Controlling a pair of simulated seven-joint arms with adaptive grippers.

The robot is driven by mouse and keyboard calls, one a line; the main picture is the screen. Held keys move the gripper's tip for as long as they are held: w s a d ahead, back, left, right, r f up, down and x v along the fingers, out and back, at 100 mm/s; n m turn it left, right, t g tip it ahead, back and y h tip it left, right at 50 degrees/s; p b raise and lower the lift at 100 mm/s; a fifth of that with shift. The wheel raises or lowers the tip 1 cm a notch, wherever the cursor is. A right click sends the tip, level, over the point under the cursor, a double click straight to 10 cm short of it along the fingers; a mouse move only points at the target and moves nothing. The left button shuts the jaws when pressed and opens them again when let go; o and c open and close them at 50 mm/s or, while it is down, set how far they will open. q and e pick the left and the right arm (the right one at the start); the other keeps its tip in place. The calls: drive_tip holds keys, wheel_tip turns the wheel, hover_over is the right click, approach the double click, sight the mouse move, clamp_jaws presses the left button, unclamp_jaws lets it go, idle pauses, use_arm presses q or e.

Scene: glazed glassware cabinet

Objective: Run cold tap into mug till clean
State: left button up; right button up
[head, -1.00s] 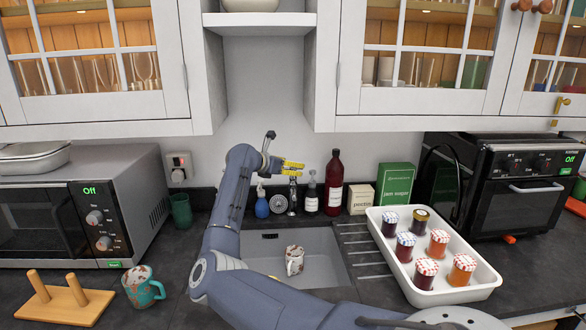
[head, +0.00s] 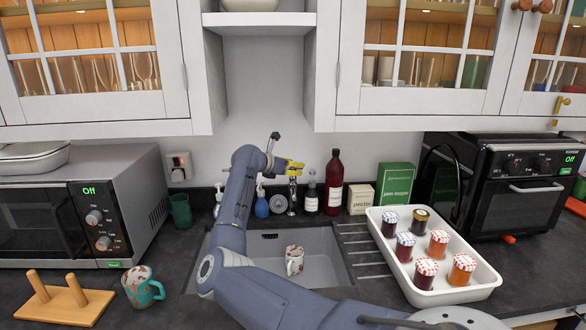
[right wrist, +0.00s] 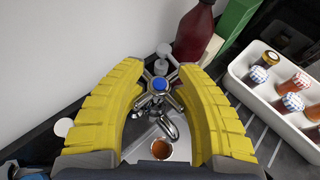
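A white mug with brown stains (head: 293,261) stands in the grey sink (head: 322,245). In the right wrist view a round brown mug interior (right wrist: 161,149) shows below the metal tap spout (right wrist: 170,126). The tap's cross handle has a blue centre (right wrist: 160,84). My right gripper (head: 293,166) is at the tap (head: 292,190). In the right wrist view its yellow fingers (right wrist: 161,70) are apart, one on each side of the cross handle; I cannot tell whether they touch it. No water stream is clearly visible. My left gripper is not in view.
A teal stained mug (head: 142,287) stands by a wooden peg rack (head: 62,306). Bottles, including a tall red one (head: 333,183), stand close right of the tap. A white tray (head: 457,299) holds several jars. A microwave (head: 130,165) and an oven (head: 520,160) flank the counter.

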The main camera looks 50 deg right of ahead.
drive_tip(key=shift+w, duration=0.1)
clamp_jaws()
drive_tip(key=shift+a+f, duration=0.1)
drive_tip(key=shift+f+n+t+y, duration=0.1)
drive_tip(key=shift+n+t+y, duration=0.3)
drive_tip(key=shift+n+t, duration=2)
drive_tip(key=shift+t, duration=0.3)
drive_tip(key=shift+y, duration=0.3)
